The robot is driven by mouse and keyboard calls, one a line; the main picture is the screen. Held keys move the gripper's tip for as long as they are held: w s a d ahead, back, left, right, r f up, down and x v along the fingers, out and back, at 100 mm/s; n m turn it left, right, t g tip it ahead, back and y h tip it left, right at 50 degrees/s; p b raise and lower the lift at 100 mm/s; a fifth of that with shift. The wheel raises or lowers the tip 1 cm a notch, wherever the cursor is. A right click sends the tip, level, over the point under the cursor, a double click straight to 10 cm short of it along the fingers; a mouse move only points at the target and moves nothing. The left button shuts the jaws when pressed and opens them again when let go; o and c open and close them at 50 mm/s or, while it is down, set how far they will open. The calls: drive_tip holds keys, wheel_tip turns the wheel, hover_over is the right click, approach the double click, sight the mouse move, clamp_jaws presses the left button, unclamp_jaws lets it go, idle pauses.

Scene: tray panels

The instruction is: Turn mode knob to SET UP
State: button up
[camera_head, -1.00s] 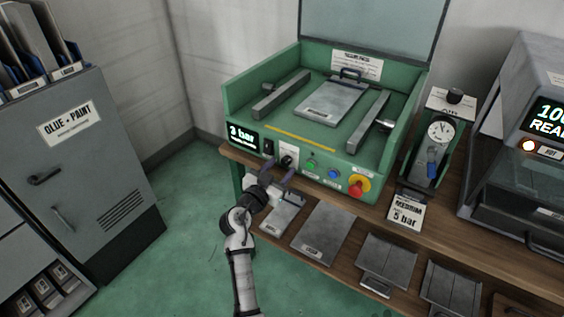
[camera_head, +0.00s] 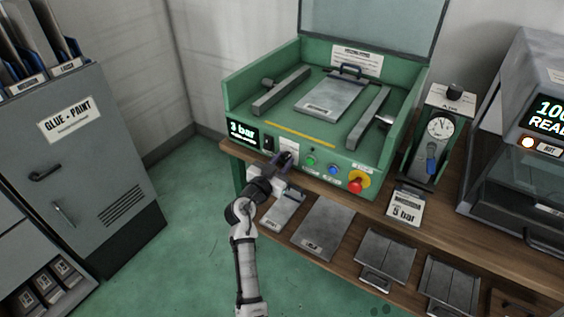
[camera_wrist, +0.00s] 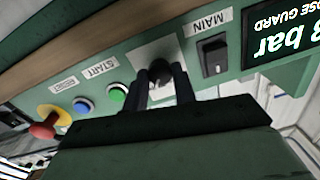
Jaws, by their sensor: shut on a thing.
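The mode knob (camera_wrist: 160,69) is a round black knob on a pale label plate on the green press's front panel. In the wrist view its lower part is between the fingers of my gripper (camera_wrist: 166,75), which is shut on it. In the head view my gripper (camera_head: 285,160) reaches the panel from the front and hides most of the knob. The pale plate (camera_head: 290,146) shows above it. The knob's pointer and the SET UP marking cannot be read in either view.
The black MAIN switch (camera_wrist: 214,56) is beside the knob; the green button (camera_head: 311,161), blue button (camera_head: 332,170) and red emergency knob (camera_head: 356,186) are on its other side. The display (camera_head: 242,134) reads 3 bar. A wooden bench edge (camera_head: 330,197) runs below the panel.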

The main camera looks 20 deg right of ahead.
drive_tip(key=n, duration=0.3)
drive_tip(key=shift+n+b, duration=0.4)
drive_tip(key=n, duration=0.4)
drive_tip(key=shift+n, duration=0.3)
drive_tip(key=n+p, duration=0.2)
drive_tip(key=n, duration=0.3)
drive_tip(key=shift+r+g, duration=0.1)
drive_tip(key=shift+g, duration=0.2)
drive_tip(key=shift+w+n+p, duration=0.1)
drive_tip(key=shift+n+p, duration=0.9)
drive_tip(key=shift+n, duration=0.9)
drive_tip(key=o, duration=1)
drive_tip(key=shift+a, duration=0.15)
